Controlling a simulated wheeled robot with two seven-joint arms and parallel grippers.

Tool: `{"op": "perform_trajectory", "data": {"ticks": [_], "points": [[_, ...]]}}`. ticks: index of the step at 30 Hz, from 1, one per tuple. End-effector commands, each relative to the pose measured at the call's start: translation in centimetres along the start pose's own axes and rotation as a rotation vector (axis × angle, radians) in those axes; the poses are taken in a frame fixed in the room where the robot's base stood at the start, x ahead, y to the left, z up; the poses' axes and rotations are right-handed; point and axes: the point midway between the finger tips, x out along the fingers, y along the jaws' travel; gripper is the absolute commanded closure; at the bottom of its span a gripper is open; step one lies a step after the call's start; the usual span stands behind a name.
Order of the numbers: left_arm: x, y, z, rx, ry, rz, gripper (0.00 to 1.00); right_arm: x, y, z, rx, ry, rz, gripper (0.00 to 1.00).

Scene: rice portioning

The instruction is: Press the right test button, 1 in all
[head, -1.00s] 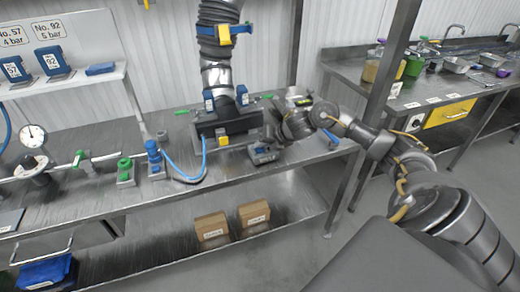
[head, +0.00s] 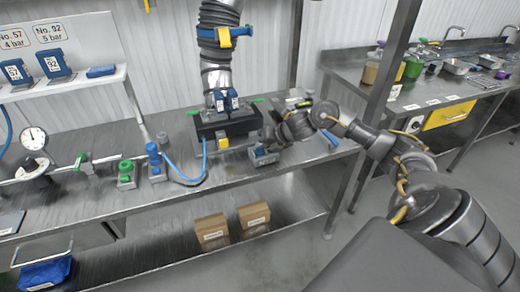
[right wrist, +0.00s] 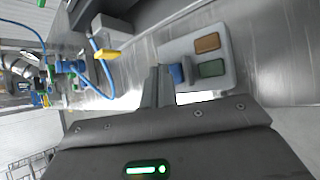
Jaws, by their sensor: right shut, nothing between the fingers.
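A small grey button box (head: 263,157) lies on the steel bench, near its front edge. In the right wrist view the box (right wrist: 195,47) carries an orange-brown button (right wrist: 207,43) and a green button (right wrist: 211,68). A blue part (right wrist: 175,73) shows at its near side, beside my fingers. My right gripper (head: 271,140) is shut and empty, close to the box. In the right wrist view its fingers (right wrist: 158,88) overlap the near edge of the box; whether they touch it I cannot tell. My left gripper is not in view.
A black unit (head: 228,124) under a thick hose (head: 217,50) stands behind the box, with a yellow part (head: 223,142) in front. A blue tube (head: 203,160) and green and blue valves (head: 126,174) are to the left. Cardboard boxes (head: 211,232) sit on the lower shelf.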

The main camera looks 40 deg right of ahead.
Motion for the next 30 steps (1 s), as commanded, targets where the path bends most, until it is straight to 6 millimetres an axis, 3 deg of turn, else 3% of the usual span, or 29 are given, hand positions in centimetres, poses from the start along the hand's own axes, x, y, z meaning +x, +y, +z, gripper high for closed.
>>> {"op": "perform_trajectory", "data": {"ticks": [14,30], "points": [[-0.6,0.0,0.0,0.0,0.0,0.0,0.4,-0.5,0.4,0.4,0.0,-0.002,0.001,1.0],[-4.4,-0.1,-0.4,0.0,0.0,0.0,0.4,-3.8,2.8,2.8,0.0,-0.002,0.001,1.0]]}}
